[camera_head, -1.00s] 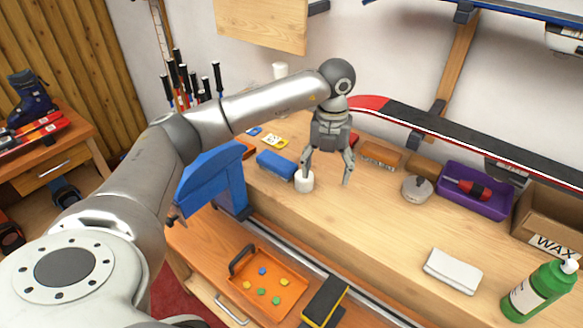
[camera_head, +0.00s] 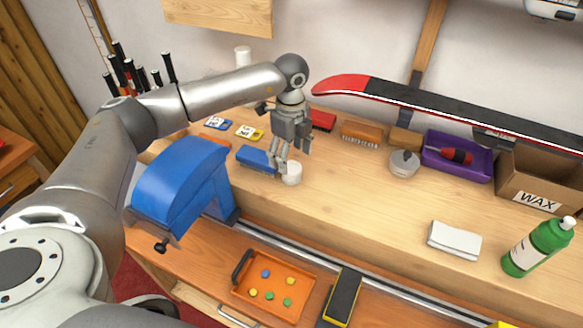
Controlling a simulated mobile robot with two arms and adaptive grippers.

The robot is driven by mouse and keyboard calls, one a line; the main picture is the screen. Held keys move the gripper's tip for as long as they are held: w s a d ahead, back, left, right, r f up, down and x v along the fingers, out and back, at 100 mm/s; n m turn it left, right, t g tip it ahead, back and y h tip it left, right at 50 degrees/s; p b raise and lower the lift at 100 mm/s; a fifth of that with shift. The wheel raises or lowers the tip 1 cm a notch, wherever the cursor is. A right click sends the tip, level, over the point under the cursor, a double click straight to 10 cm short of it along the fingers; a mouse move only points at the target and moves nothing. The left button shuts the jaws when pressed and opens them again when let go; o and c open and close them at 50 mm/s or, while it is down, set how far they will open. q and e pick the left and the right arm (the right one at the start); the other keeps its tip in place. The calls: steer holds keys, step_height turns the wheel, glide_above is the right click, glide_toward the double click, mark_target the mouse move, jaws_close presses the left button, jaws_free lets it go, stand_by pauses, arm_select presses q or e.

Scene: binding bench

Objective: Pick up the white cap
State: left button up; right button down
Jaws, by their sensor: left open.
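My right gripper does not show.
A blue vise (camera_head: 180,185) stands at the bench's front left. A brush (camera_head: 361,132), a round grey tin (camera_head: 403,163) and a purple tray (camera_head: 457,158) lie to the right. A ski (camera_head: 430,100) runs behind. The bench right of the cap is clear.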

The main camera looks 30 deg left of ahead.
mark_target(291, 166)
arm_select(q)
steer(key=shift+a+f, duration=0.1)
steer(key=shift+f, duration=0.5)
step_height(291, 166, down, 4)
steer(key=p, duration=0.2)
steer(key=shift+w+f+p, duration=0.15)
steer(key=shift+p, duration=0.15)
steer(key=shift+f, duration=0.4)
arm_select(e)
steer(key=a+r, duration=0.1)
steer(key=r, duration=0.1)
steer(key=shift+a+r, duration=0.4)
arm_select(q)
steer(key=shift+c, duration=0.4)
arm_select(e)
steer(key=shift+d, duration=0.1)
arm_select(q)
steer(key=c, duration=0.7)
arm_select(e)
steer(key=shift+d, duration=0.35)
